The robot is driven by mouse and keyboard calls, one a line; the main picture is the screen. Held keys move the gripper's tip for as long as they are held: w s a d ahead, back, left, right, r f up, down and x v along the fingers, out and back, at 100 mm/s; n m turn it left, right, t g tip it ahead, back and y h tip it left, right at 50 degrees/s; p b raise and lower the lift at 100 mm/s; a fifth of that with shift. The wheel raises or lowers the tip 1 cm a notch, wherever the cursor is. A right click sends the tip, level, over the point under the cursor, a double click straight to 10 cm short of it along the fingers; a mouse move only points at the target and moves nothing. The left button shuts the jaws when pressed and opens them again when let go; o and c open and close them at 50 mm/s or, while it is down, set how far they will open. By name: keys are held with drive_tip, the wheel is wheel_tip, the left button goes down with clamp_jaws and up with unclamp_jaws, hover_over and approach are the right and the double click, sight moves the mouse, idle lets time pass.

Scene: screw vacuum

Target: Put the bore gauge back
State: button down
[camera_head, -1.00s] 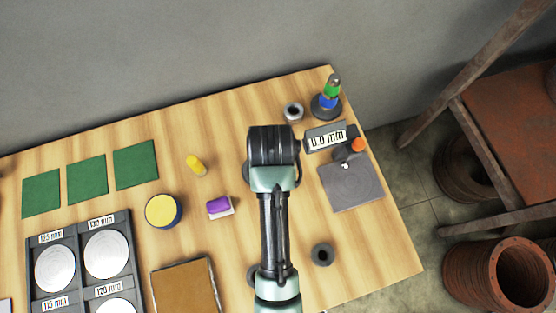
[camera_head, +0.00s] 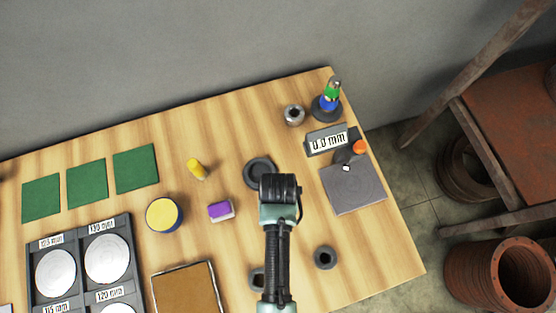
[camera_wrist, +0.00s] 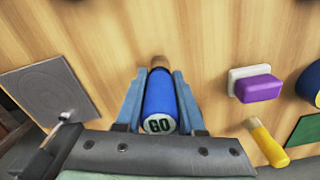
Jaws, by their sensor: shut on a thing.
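In the wrist view my gripper (camera_wrist: 159,78) is shut on a blue cylinder marked "GO" (camera_wrist: 160,100), which looks like the bore gauge. A finger presses on each side of it, and its far tip is brownish and reflects the wood. In the head view my arm's wrist hides the gripper and the held gauge. A dark round base with a ring (camera_head: 259,171) lies on the table just beyond my wrist, partly hidden. A second dark stand with a green and blue piece (camera_head: 329,94) stands upright at the back right corner.
A "0.0 mm" display (camera_head: 329,140) and a grey plate with an orange-knobbed post (camera_head: 354,188) are to the right. A metal ring (camera_head: 293,115) is behind. A purple block (camera_head: 220,210), yellow piece (camera_head: 196,168) and yellow-topped tin (camera_head: 163,215) are left. A dark ring (camera_head: 325,257) is in front.

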drive_tip(key=c, duration=0.5)
unclamp_jaws()
drive_tip(key=shift+f, duration=0.1)
